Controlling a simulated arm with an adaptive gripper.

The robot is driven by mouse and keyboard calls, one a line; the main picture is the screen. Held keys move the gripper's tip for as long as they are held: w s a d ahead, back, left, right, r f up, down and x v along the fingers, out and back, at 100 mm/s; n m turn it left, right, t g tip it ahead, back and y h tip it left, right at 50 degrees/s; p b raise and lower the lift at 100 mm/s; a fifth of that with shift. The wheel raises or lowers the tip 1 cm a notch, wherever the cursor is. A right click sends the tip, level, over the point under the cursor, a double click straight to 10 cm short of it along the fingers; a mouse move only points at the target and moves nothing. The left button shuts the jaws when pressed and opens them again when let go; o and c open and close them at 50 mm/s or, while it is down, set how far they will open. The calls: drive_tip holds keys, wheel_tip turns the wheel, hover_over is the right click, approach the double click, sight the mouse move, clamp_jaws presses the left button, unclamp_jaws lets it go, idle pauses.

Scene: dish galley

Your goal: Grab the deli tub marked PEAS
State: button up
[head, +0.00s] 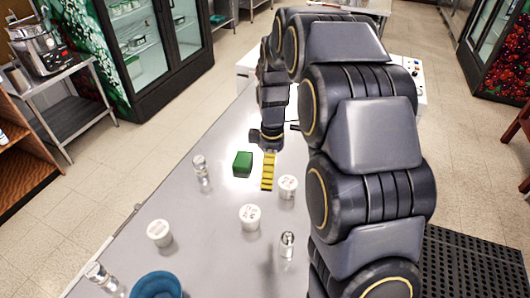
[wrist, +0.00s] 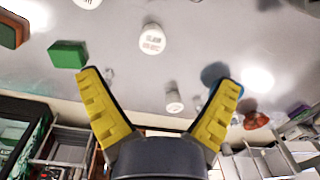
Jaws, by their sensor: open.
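Three white deli tubs with lettered lids show in the head view: one (head: 288,187) just right of my gripper, one (head: 249,217) nearer the middle, and one (head: 159,233) at the left. I cannot read PEAS on any lid. In the wrist view, a tub with reddish lettering (wrist: 152,40) lies beyond the gap between the fingers.
A green block (head: 243,163) sits left of my gripper. Clear shakers or bottles stand at the left (head: 202,171), front middle (head: 287,246) and front left (head: 104,279). A blue bowl (head: 157,286) is at the front edge. Bare grey tabletop lies between these things.

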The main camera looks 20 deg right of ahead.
sight(287, 182)
drive_tip(key=w+d+f+n, duration=0.2)
drive_tip(key=d+f, duration=0.1)
drive_tip(key=f, duration=0.1)
drive_tip(key=w+d+f+n, duration=0.2)
drive_tip(key=w+d+f, duration=0.1)
drive_tip(key=f, duration=0.2)
drive_tip(key=w+d+f+n, duration=0.2)
drive_tip(key=w+d+f, duration=0.1)
drive_tip(key=d+f, duration=0.1)
drive_tip(key=shift+w+f+n+t, duration=0.25)
drive_tip(key=shift+f+n+t, duration=0.05)
drive_tip(key=shift+f, duration=0.1)
drive_tip(key=f, duration=0.5)
drive_tip(key=a+f, duration=0.1)
drive_tip(key=f, duration=0.1)
drive_tip(key=shift+f, duration=0.35)
drive_tip(key=shift+d+r, duration=0.1)
drive_tip(key=c, duration=1.1)
